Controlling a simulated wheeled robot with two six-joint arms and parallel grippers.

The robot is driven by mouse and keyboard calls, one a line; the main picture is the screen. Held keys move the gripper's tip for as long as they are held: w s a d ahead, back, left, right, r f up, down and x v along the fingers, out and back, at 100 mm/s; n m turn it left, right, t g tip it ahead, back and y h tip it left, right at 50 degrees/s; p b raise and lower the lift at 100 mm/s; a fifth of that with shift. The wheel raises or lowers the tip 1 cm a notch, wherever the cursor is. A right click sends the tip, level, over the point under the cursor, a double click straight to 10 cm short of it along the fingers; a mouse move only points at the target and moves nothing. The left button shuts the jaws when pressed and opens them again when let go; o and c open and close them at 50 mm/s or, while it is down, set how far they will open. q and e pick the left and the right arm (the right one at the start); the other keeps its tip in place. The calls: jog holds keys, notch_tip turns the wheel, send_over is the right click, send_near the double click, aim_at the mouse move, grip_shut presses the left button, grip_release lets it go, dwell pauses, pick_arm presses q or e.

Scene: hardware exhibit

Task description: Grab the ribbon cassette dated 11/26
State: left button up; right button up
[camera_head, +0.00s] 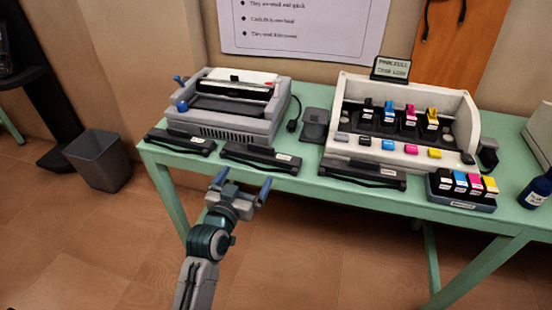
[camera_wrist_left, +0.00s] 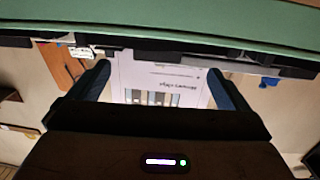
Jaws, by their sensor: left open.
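Three flat black ribbon cassettes with small white labels lie along the front of the green table: a left one (camera_head: 180,142), a middle one (camera_head: 261,157) and a right one (camera_head: 362,173). Their dates are too small to read. My left gripper (camera_head: 243,182) is open and empty in front of the table edge, just below and left of the middle cassette, touching nothing. In the left wrist view my gripper (camera_wrist_left: 158,70) has its fingers spread. The scene there is upside down, with dark, unclear shapes along the table edge. My right gripper is in neither view.
On the green table (camera_head: 312,187) stand a grey printer (camera_head: 225,130) and a cream printer (camera_head: 455,115) with coloured cartridges. A cartridge tray (camera_head: 462,205) and a dark bottle (camera_head: 535,190) are at the right. A grey bin (camera_head: 98,160) stands on the floor left.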

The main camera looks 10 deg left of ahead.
aim_at(260, 149)
pick_arm(q)
jog(key=w, duration=0.1)
jog(key=w+r, duration=0.1)
jog(key=w, duration=0.3)
jog(key=shift+d+r+p, duration=0.3)
jog(key=shift+d, duration=0.05)
jog(key=w, duration=0.5)
jog(key=shift+w+d+f, duration=0.1)
jog(key=shift+w+d, duration=0.2)
jog(key=shift+w, duration=0.1)
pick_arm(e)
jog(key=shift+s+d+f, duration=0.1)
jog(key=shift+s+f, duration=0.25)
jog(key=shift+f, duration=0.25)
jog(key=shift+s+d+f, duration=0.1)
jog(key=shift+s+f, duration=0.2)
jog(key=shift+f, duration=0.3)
pick_arm(q)
jog(key=shift+s, duration=0.1)
jog(key=c, duration=1)
jog(key=shift+c, duration=0.5)
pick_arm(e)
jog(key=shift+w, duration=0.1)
pick_arm(q)
jog(key=shift+p, duration=0.3)
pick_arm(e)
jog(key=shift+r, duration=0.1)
